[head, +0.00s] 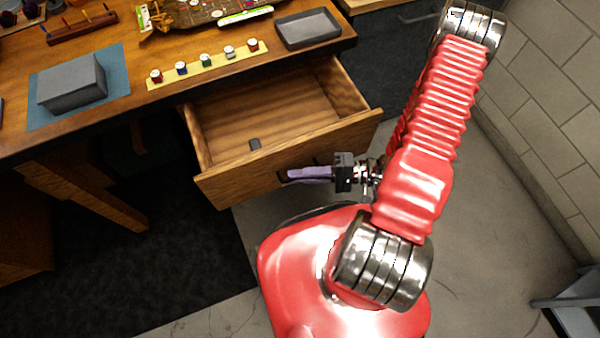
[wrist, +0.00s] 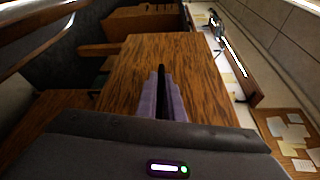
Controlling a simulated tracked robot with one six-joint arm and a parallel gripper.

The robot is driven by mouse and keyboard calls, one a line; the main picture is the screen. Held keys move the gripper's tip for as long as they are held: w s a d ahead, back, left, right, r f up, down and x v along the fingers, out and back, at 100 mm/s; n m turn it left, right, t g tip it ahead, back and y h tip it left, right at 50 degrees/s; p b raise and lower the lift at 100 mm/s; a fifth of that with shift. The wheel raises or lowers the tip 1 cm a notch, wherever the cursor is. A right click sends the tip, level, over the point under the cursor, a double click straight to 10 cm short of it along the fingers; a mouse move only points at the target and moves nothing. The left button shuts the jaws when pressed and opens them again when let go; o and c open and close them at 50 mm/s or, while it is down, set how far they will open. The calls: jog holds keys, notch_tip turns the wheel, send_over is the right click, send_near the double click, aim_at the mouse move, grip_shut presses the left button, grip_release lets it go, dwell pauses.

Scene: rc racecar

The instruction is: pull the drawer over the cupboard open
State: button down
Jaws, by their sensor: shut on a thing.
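The wooden drawer (head: 235,187) under the desk top stands pulled well out, and its inside shows from above. My gripper (head: 296,174) is at the outside of the drawer front, with its purple fingers shut on the dark handle. In the wrist view, the fingers of my gripper (wrist: 162,92) close on both sides of the thin dark handle (wrist: 163,76), against the wooden drawer front (wrist: 120,75). Most of the handle is hidden by the fingers. I cannot make out the cupboard below the drawer.
The desk top (head: 140,105) holds a grey box (head: 72,82), a yellow strip (head: 205,68) with several small jars, and a grey tray (head: 308,29). A block wall (head: 550,90) stands at the right.

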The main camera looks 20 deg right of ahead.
jog(key=c, duration=1.9)
grip_release()
jog(key=shift+w+d, duration=0.15)
jog(key=f+v, duration=0.1)
jog(key=v, duration=1.2)
jog(key=shift+s+d+r, duration=0.2)
jog(key=shift+d+r, duration=0.15)
jog(key=shift+r, duration=0.05)
